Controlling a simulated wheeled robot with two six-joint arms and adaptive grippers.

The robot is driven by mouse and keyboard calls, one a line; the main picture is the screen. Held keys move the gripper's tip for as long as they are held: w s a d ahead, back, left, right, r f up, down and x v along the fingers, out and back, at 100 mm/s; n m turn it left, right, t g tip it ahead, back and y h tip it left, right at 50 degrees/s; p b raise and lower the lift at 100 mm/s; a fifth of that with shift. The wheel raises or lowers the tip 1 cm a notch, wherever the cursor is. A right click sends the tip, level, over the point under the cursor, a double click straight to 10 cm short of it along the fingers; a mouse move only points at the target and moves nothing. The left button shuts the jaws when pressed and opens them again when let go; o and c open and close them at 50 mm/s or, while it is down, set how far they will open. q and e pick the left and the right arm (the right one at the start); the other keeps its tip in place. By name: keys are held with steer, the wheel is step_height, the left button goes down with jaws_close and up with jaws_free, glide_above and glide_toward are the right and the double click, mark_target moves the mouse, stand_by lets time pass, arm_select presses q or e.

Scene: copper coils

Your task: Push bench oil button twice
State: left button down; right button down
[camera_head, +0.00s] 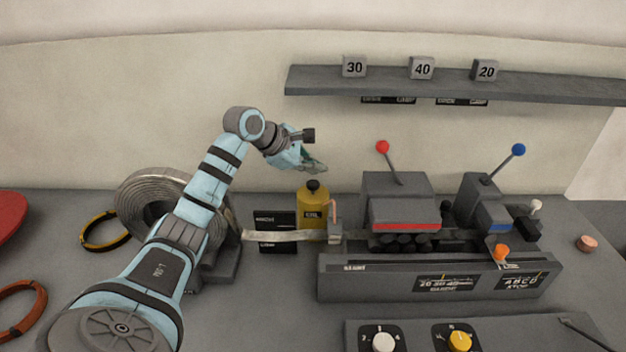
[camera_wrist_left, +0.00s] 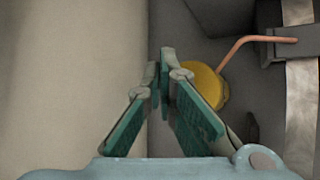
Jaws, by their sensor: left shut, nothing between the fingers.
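The yellow oil bottle (camera_head: 312,217) stands upright at the back of the bench, with a black button (camera_head: 313,185) on top and a thin copper spout (camera_head: 333,209) at its right. My left gripper (camera_head: 319,168) is shut and empty. It hangs just above the button, apart from it in the head view. In the left wrist view the shut fingertips (camera_wrist_left: 164,62) lie beside the yellow bottle top (camera_wrist_left: 208,85), which they partly cover; the button cannot be made out there. My right gripper is not in view.
A metal strip coil (camera_head: 152,190) stands left of the bottle, and its strip (camera_head: 280,237) passes in front. A grey machine (camera_head: 400,200) with red and blue levers stands to the right. A shelf (camera_head: 450,84) with numbered blocks hangs above. The wall is close behind.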

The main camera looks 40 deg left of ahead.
arm_select(q)
steer(key=shift+r+p, duration=1.3)
steer(key=shift+r, duration=0.6)
stand_by(0.4)
step_height(320, 180, up, 4)
steer(key=p, duration=0.3)
steer(key=shift+s+f, duration=0.1)
steer(key=b, duration=0.7)
glide_above(314, 185)
step_height(314, 185, down, 8)
steer(key=shift+f, duration=0.5)
stand_by(0.5)
steer(key=shift+f, duration=0.35)
